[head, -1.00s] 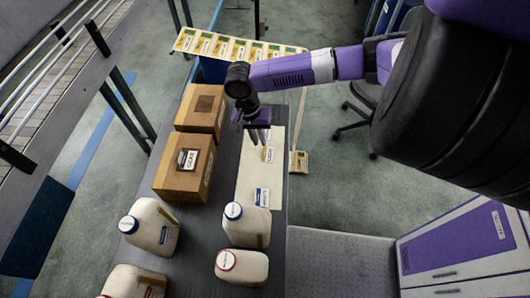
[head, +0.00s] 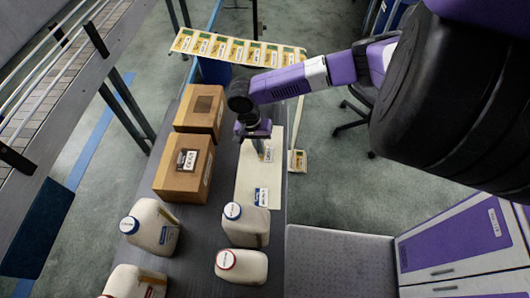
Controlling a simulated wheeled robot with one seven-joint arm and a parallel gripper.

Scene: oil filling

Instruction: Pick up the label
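A cream sheet (head: 251,182) lies along the right side of the dark table. A white label with a blue edge (head: 262,197) lies on its near part, just behind a jug. A second small label (head: 268,155) lies farther up the sheet, right beside my gripper's fingers and partly hidden by them. My gripper (head: 259,152) points down over this second label, with its tips low and close to the sheet. Its fingers are small and dark here, so I cannot tell how far apart they are or whether they touch the label.
Two cardboard boxes (head: 184,167) stand left of the sheet. A strip of several yellow-green labels (head: 230,48) hangs beyond the table. A rail structure (head: 62,62) is at left, a purple-white cabinet (head: 470,250) at right.

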